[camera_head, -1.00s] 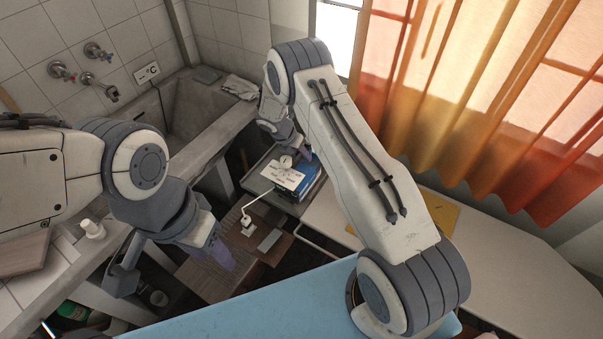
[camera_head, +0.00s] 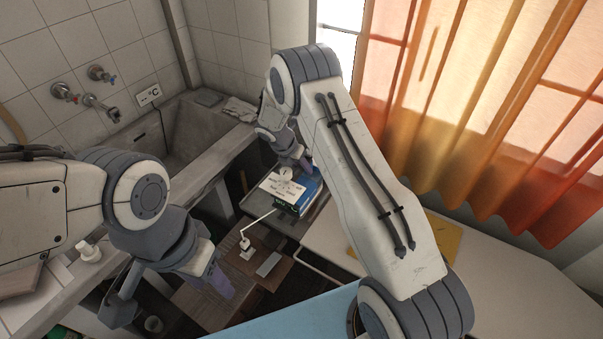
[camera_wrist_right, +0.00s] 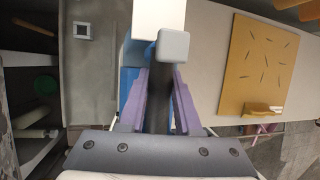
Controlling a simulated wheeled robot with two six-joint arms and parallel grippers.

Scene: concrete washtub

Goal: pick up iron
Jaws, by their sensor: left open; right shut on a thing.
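My right gripper (camera_wrist_right: 160,105) has purple fingers closed on a dark bar with a light grey block (camera_wrist_right: 173,46) at its end. I cannot tell from its shape whether this is the iron's handle. Blue and white surfaces lie below the fingers. In the head view the right gripper (camera_head: 305,164) is at the blue box (camera_head: 308,193) with a white, marked top on the dark shelf; my arm partly hides this spot. My left gripper (camera_head: 217,280) is open, above the brown table, away from the box.
A concrete washtub (camera_head: 195,132) with taps stands at the back left. A white cable runs to a small white block (camera_head: 246,251) on the brown table (camera_head: 207,307). A yellow board (camera_head: 443,237) lies on the white table (camera_head: 500,270), otherwise clear. Orange curtains (camera_head: 480,110) hang at right.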

